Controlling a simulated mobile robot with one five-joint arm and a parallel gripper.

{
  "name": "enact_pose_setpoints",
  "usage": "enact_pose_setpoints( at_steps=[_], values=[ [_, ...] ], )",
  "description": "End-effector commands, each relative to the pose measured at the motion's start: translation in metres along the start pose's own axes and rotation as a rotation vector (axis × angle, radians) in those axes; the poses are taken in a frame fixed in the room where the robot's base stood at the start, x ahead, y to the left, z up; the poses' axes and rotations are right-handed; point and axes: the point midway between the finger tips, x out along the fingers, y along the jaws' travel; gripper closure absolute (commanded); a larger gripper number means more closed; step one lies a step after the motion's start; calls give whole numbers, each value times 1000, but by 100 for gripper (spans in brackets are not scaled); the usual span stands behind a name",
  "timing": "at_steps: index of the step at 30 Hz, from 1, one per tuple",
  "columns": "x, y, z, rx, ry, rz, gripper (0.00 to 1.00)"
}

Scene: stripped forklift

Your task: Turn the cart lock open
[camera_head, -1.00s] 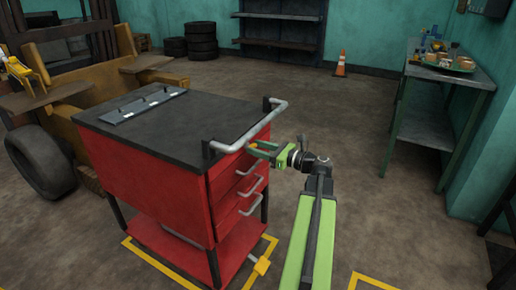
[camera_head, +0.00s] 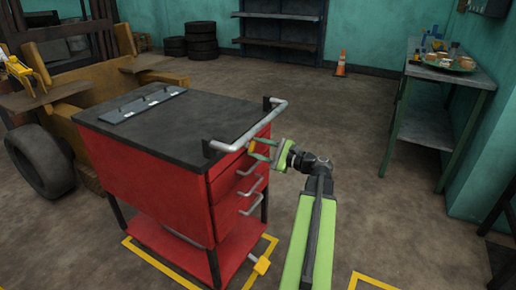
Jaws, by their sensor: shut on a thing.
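The red tool cart (camera_head: 155,165) has a dark top and stands left of my arm. The cart lock (camera_head: 252,147) is a small yellow piece at the top of the drawer side, just under the grey push handle. My green gripper (camera_head: 261,150) is at this spot, with its fingers shut on the lock. The fingers are one above the other, pointing left toward the cart. The fingers partly hide the lock, and its exact angle is too small to tell.
The grey push handle (camera_head: 262,125) runs just above my gripper. Drawer pulls (camera_head: 250,185) stick out below it. A yellow pedal (camera_head: 261,265) is low at the cart's foot. A workbench (camera_head: 425,115) stands at right. The floor behind my gripper is clear.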

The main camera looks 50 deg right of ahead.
Motion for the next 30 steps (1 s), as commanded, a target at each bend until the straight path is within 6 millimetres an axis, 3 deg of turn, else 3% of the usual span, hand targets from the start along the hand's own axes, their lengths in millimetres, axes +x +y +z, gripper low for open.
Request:
enact_pose_setpoints(
  at_steps=[18, 30],
  values=[
    [-1, 2, -2, -555, 4, 1, 99],
    [-1, 3, -2, -757, 4, 2, 99]
  ],
)
